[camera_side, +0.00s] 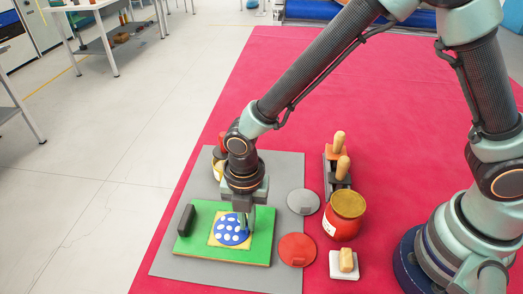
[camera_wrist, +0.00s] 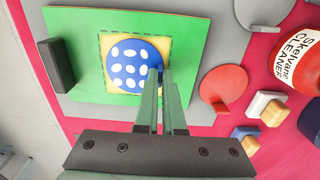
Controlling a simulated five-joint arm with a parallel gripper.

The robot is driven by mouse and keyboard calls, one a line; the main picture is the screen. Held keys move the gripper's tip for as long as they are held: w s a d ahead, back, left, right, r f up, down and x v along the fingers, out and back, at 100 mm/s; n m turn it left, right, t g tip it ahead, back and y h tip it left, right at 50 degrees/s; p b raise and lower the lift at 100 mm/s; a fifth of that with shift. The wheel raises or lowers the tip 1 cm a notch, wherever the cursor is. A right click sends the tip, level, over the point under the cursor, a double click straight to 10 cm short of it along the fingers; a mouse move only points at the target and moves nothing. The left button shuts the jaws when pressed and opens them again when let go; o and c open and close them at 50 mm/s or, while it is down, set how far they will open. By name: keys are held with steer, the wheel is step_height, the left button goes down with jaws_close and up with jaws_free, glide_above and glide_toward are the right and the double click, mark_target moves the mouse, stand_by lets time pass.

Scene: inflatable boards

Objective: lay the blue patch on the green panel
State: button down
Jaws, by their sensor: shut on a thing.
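The blue patch (camera_side: 230,230) is a round disc with white dots. It lies over a yellow square (camera_side: 217,241) with a dashed outline on the green panel (camera_side: 190,247). The patch also shows in the wrist view (camera_wrist: 128,65), inside the yellow square (camera_wrist: 108,47). My gripper (camera_side: 244,228) points down at the patch's right edge. In the wrist view my gripper (camera_wrist: 160,75) has its fingertips close together at the patch's lower right edge, shut on it. I cannot tell whether the patch fully touches the panel.
A black block (camera_side: 186,220) stands on the panel's left side. A grey disc (camera_side: 303,201) and a red disc (camera_side: 297,250) lie right of the panel. A red can (camera_side: 343,222), a rack of wooden-handled tools (camera_side: 341,170) and a wooden-handled block (camera_side: 346,260) stand further right.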

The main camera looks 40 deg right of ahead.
steer(key=shift+c, duration=2.3)
jaws_free()
steer(key=shift+r, duration=0.1)
steer(key=shift+r, duration=2.9)
steer(key=shift+r, duration=0.1)
steer(key=w+d+r+m+t+y, duration=0.1)
steer(key=w+d+r+m+t, duration=0.15)
steer(key=d+r+m, duration=0.95)
steer(key=s+d+r+m+t, duration=0.1)
steer(key=s+d+r+m, duration=0.1)
steer(key=d+m, duration=0.4)
steer(key=s+d+r+m+t+h, duration=0.1)
steer(key=s+d+r+m+t, duration=0.1)
steer(key=d+m, duration=0.4)
steer(key=s+m, duration=0.1)
steer(key=m, duration=0.2)
steer(key=shift+r, duration=0.15)
